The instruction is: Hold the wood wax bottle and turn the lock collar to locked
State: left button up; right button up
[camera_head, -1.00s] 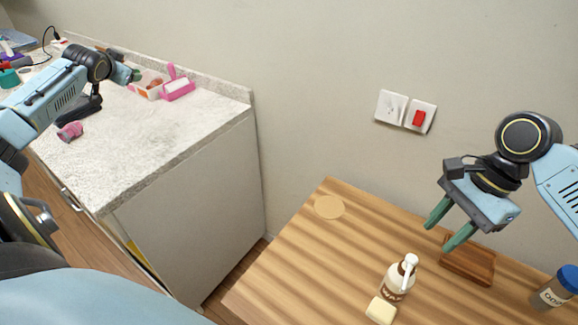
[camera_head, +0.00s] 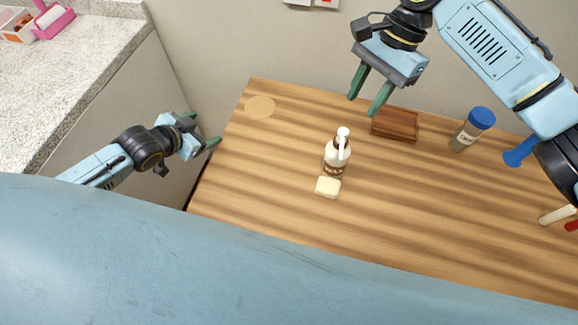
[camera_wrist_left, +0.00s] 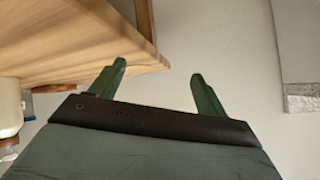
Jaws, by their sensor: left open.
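The wood wax bottle (camera_head: 334,163) is a cream pump bottle with a brown label. It stands upright near the middle of the wooden table, its white pump head (camera_head: 342,136) on top. The lock collar at its neck is too small to read as locked or unlocked. My left gripper (camera_head: 203,128) is open and empty at the table's left edge, apart from the bottle; its spread green fingers also show in the left wrist view (camera_wrist_left: 159,72). My right gripper (camera_head: 362,106) is open and empty, above the table behind and right of the bottle.
A soap bar (camera_head: 328,187) lies just in front of the bottle. A wooden tray (camera_head: 394,125) and a blue-capped jar (camera_head: 470,130) stand to the right. A round coaster (camera_head: 260,107) lies at the back left. A white counter (camera_head: 70,75) stands left of the table.

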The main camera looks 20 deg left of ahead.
aim_at(337, 157)
pick_arm(q)
jog(key=s+d+h, duration=0.1)
jog(key=d, duration=0.4)
jog(key=s+d+r+h, duration=0.1)
jog(key=s+d, duration=0.1)
jog(key=d, duration=0.3)
jog(key=s+d+m+h, duration=0.1)
jog(key=d, duration=0.4)
jog(key=shift+s+d+r+h, duration=0.25)
jog(key=shift+s+r+h, duration=0.05)
jog(key=shift+s, duration=0.05)
jog(key=s+d+r+h, duration=0.2)
jog(key=d, duration=0.4)
jog(key=s+d+r+h, duration=0.1)
jog(key=s+d+r, duration=0.15)
jog(key=d, duration=0.25)
jog(key=shift+m, duration=0.3)
jog(key=x, duration=1.3)
jog(key=shift+r, duration=0.2)
